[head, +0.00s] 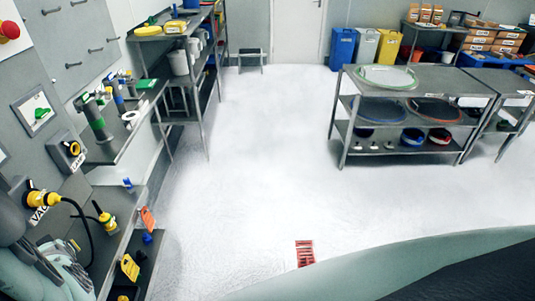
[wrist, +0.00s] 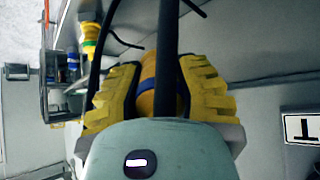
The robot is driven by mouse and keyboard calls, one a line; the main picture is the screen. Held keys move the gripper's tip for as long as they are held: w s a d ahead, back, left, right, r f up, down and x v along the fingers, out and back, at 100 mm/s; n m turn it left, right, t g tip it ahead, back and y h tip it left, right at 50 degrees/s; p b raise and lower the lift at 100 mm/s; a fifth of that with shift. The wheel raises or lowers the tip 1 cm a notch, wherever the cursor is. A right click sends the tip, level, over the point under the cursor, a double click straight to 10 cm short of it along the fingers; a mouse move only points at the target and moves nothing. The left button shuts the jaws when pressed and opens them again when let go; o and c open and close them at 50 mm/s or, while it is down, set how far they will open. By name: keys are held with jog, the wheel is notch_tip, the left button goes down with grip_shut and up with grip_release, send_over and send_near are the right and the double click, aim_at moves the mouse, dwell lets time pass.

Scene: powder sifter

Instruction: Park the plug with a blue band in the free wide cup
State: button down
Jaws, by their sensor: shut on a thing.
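My gripper (wrist: 160,88) is closed, its two ridged yellow fingers on either side of a yellow plug (wrist: 146,101) with a blue band. A black cable runs across the front of the plug and hides part of it. In the head view my arm fills the lower left corner, near the wall label marked VAC, and the grip itself is hard to make out there. I cannot tell which holder is the free wide cup; nothing clearly shows as an empty wide cup in either view.
Another yellow plug with a green band (wrist: 91,35) hangs ahead at the upper left of the wrist view. In the head view, a narrow bench (head: 112,240) along the left wall holds tags and small parts. Shelving (head: 203,100) stands beyond. The white floor is mostly clear.

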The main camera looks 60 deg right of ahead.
jog(key=shift+s+d+f+g, duration=0.15)
jog(key=shift+s+f+g, duration=0.1)
jog(key=shift+f+g, duration=0.25)
jog(key=shift+s+d+f+g, duration=0.2)
jog(key=shift+f+g, duration=0.2)
jog(key=shift+f, duration=0.15)
jog(key=shift+s+f+g, duration=0.7)
jog(key=shift+s+f+g, duration=0.2)
jog(key=shift+s+g, duration=0.1)
jog(key=shift+s, duration=0.1)
jog(key=shift+s+a+f, duration=0.1)
jog(key=shift+s, duration=0.15)
jog(key=shift+s+f+g, duration=0.1)
jog(key=shift+s+g, duration=0.05)
jog(key=shift+g, duration=0.15)
